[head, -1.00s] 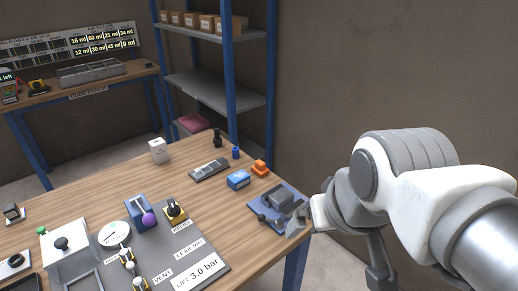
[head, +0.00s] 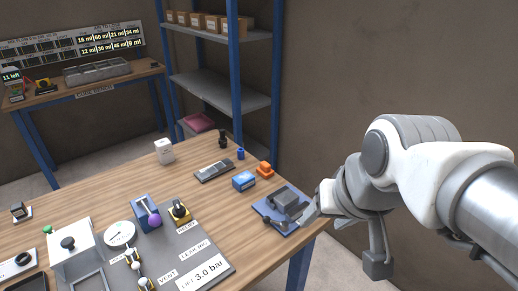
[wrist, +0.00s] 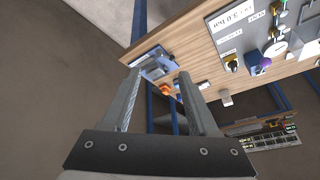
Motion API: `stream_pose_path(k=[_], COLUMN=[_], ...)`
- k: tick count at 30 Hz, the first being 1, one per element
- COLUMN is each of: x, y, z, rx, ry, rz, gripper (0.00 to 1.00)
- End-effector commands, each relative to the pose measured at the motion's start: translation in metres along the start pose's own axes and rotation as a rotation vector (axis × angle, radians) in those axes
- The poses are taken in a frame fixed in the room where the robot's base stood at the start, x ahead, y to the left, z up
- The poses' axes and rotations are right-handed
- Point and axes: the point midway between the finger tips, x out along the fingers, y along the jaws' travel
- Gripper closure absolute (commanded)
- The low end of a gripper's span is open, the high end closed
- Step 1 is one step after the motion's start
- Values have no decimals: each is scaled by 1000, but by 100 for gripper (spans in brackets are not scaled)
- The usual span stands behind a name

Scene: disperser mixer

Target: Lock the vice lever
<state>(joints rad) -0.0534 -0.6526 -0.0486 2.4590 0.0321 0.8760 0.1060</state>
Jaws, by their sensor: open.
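The grey vice (head: 287,202) sits on a blue base plate (head: 262,207) at the right corner of the wooden table. A dark, rounded part (head: 268,222) shows at its near left side; I cannot tell whether this is the lever. My gripper (head: 306,220) is beside the vice on its right, near the table edge, and partly overlaps it in the head view. In the wrist view, my gripper (wrist: 157,80) is open with nothing between its fingers. The vice (wrist: 153,66) shows there beyond the fingertips. Whether they touch it is unclear.
A blue box (head: 244,181) and an orange object (head: 265,169) stand just behind the vice. A grey panel (head: 205,262) with valves and a gauge lies to the left. Blue shelving (head: 232,90) rises behind the table (head: 110,190). Bare wood lies between the panel and vice.

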Motion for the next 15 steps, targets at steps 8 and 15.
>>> stream_pose_path(k=[8, 15], x=[28, 70], y=[-27, -46], z=[-56, -93], rx=[380, 713], ry=[-138, -228], rz=[-69, -24], gripper=[40, 40])
